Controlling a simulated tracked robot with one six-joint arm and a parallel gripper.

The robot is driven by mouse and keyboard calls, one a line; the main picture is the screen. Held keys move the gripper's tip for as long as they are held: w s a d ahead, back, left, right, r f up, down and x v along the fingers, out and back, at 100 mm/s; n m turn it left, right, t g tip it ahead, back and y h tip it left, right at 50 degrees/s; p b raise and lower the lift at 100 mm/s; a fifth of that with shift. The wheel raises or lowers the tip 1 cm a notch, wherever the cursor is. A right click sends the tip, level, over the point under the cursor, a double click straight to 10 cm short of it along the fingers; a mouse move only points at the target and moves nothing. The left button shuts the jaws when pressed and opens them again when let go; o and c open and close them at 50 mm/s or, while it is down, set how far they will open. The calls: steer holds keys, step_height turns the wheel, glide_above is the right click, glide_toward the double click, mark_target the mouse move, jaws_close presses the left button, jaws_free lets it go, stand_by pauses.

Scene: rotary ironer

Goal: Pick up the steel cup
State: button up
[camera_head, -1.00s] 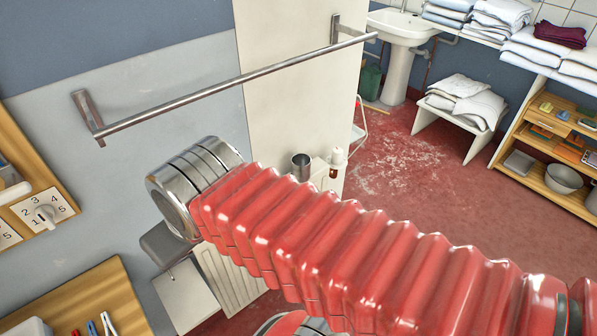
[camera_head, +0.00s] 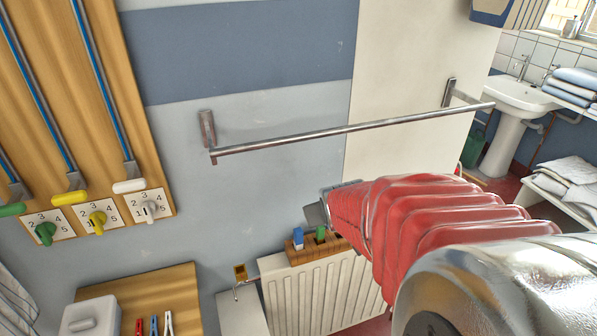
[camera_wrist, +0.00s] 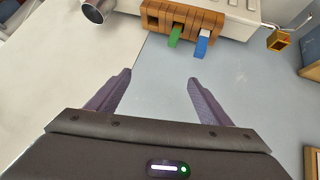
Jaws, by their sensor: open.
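The steel cup (camera_wrist: 95,9) shows in the wrist view at the top left, cut off by the frame's edge, with its round end in sight. It lies beyond and to the left of my gripper (camera_wrist: 160,77), clearly apart from it. My gripper is open, with two dark fingers spread and nothing between them. In the head view the cup is not visible, and my red-sleeved arm covers the area right of the wooden block.
A wooden block (camera_wrist: 152,18) with green and blue pieces sits on the white radiator (camera_head: 315,292). A metal rail (camera_head: 350,131) crosses the wall above. A small brass box (camera_wrist: 279,40) is to the right in the wrist view. A wooden board with dials (camera_head: 110,150) is at left.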

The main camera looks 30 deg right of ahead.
steer(key=s+d+f+m+t+h, duration=0.1)
steer(key=s+d+f+t, duration=0.1)
steer(key=s+d+f, duration=0.3)
steer(key=s+d+f+m+t, duration=0.2)
steer(key=s+d+f, duration=0.2)
steer(key=d+f, duration=0.8)
steer(key=d, duration=0.3)
steer(key=shift+s+d+f+h, duration=0.15)
steer(key=shift+s+d+h, duration=0.05)
steer(key=shift+s+h, duration=0.2)
steer(key=x, duration=0.8)
steer(key=shift+w, duration=0.35)
steer(key=shift+d+f, duration=0.1)
steer(key=shift+x, duration=2.6)
